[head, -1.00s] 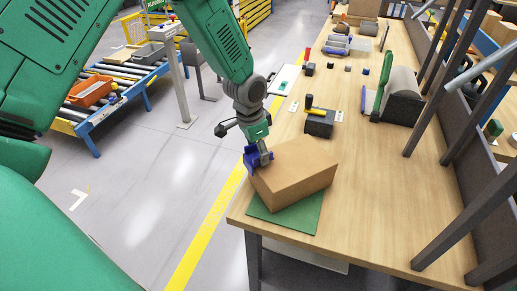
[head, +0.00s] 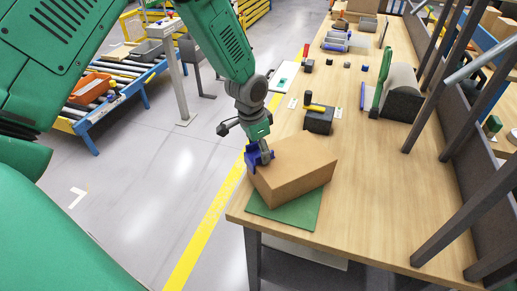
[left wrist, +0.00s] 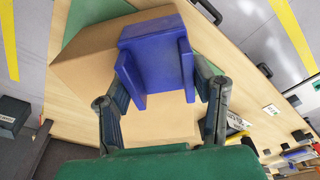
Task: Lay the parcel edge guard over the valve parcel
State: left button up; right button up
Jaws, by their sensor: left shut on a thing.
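The valve parcel, a plain brown box (head: 293,175), sits on a green mat (head: 292,217) at the near left corner of the wooden table. It also fills much of the left wrist view (left wrist: 85,75). My left gripper (head: 263,151) is shut on the blue edge guard (head: 252,158) at the parcel's upper left edge. In the left wrist view the guard (left wrist: 153,62) shows as a blue bracket between the two dark fingers, in front of the box. I cannot tell whether the guard touches the box. My right gripper is not in view.
A dark block with a yellow-handled tool (head: 319,118) stands behind the parcel. A grey and black holder with a green upright (head: 398,95) is farther right. Dark frame posts (head: 447,215) rise along the right side. The table right of the parcel is clear.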

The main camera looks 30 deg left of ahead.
pick_arm(q)
jog(key=o, duration=1)
jog(key=shift+o, duration=0.2)
jog(key=shift+r, duration=0.3)
notch_tip(320, 180, up, 11)
jog(key=s+a, duration=0.1)
jog(key=s+d+f+n+g, duration=0.1)
jog(key=s+d+f+n, duration=0.25)
jog(key=s+f, duration=1.25)
jog(key=s+f+n, duration=0.1)
jog(key=s+f, duration=0.3)
jog(key=s, duration=0.4)
jog(key=s+f+n, duration=0.1)
jog(key=s+f, duration=0.4)
jog(key=s, duration=0.3)
notch_tip(320, 180, down, 15)
jog(key=w+y+b, duration=0.1)
jog(key=w+b, duration=0.1)
jog(key=b, duration=1.3)
jog(key=shift+w+d+b, duration=0.15)
jog(key=shift+d+b, duration=0.1)
jog(key=shift+b, duration=0.15)
